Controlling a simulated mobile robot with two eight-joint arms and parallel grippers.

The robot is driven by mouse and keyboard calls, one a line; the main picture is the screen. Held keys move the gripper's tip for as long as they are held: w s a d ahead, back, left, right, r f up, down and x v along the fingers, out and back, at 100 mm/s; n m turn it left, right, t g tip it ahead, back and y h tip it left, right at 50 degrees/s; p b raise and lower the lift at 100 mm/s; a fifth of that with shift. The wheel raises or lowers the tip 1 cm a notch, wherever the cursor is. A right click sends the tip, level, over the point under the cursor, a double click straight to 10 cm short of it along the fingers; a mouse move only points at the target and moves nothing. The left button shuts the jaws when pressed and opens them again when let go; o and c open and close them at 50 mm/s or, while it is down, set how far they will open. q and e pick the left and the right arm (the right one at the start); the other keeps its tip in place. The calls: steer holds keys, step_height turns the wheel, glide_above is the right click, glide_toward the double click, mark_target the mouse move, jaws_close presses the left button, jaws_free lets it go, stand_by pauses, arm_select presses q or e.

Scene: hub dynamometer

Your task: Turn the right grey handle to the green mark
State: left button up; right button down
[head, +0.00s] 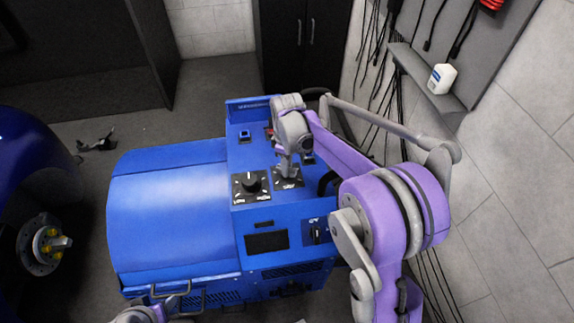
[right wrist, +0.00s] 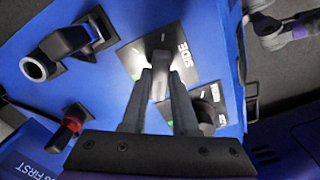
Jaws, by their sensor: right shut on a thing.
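My right gripper (head: 287,172) reaches down onto the right dial plate (head: 290,184) on the blue machine's sloped top. In the right wrist view the fingers (right wrist: 159,88) are shut on the right grey handle (right wrist: 160,65), which stands up from the dark plate (right wrist: 183,72) lettered "SIDE". A small green mark (right wrist: 138,76) shows on this plate, to the left of the handle in that view. In the head view the gripper mostly hides the handle. Part of my left arm shows at the bottom left; its gripper is not in view.
A second dial with a black knob (head: 251,182) sits just left of my right gripper. The blue machine (head: 170,205) also has a red button (right wrist: 72,125) and a black lever (right wrist: 65,42). A wall with hanging cables and a shelf (head: 425,78) is at the right.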

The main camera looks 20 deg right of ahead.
steer(key=shift+m, duration=0.3)
steer(key=m, duration=0.5)
steer(key=shift+m+b, duration=0.3)
steer(key=shift+b, duration=0.1)
steer(key=m, duration=0.5)
steer(key=shift+m, duration=0.4)
steer(key=c, duration=0.7)
jaws_free()
step_height(320, 180, up, 11)
steer(key=shift+f, duration=0.1)
